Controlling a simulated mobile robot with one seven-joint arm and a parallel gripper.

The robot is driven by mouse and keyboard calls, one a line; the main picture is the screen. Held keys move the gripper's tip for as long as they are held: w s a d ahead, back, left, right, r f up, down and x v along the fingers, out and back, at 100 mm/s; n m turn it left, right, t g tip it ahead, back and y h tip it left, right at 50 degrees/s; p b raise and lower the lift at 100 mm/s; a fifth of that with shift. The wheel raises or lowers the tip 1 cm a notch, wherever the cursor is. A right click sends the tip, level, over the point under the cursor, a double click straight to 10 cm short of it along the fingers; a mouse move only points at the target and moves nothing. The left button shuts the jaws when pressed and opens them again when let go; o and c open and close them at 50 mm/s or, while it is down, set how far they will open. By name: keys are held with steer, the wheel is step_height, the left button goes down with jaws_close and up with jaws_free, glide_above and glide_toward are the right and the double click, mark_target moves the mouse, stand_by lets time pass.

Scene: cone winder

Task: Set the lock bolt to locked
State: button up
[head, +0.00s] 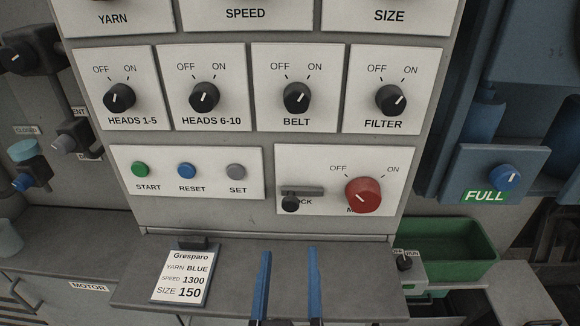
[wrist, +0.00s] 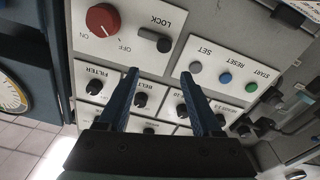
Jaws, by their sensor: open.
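The lock bolt (head: 301,190) is a dark horizontal bar with a round knob at its left end, low on a white panel plate. It covers part of the word LOCK. In the wrist view the bolt (wrist: 155,41) shows upside down beside the red knob. The red knob (head: 363,195) sits just right of the bolt, its white mark slanting up-left toward the OFF side. My gripper (head: 289,252) is open and empty, its two blue fingers below the bolt in the head view. In the wrist view my gripper (wrist: 159,74) points at the panel, apart from the bolt.
START (head: 140,169), RESET (head: 186,170) and SET (head: 236,171) buttons are left of the bolt. A row of black knobs (head: 297,97) is above. A grey ledge (head: 228,292) with a recipe card (head: 181,277) juts out below. A green bin (head: 440,247) stands right.

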mark_target(290, 207)
steer(key=shift+g, duration=0.4)
steer(key=w+p, duration=0.2)
steer(key=w, duration=0.3)
steer(key=w+p, duration=0.1)
steer(key=w, duration=0.5)
steer(key=shift+w+a+f+p, duration=0.15)
steer(key=shift+f+p, duration=0.05)
steer(key=shift+p, duration=0.2)
jaws_close()
stand_by(0.9)
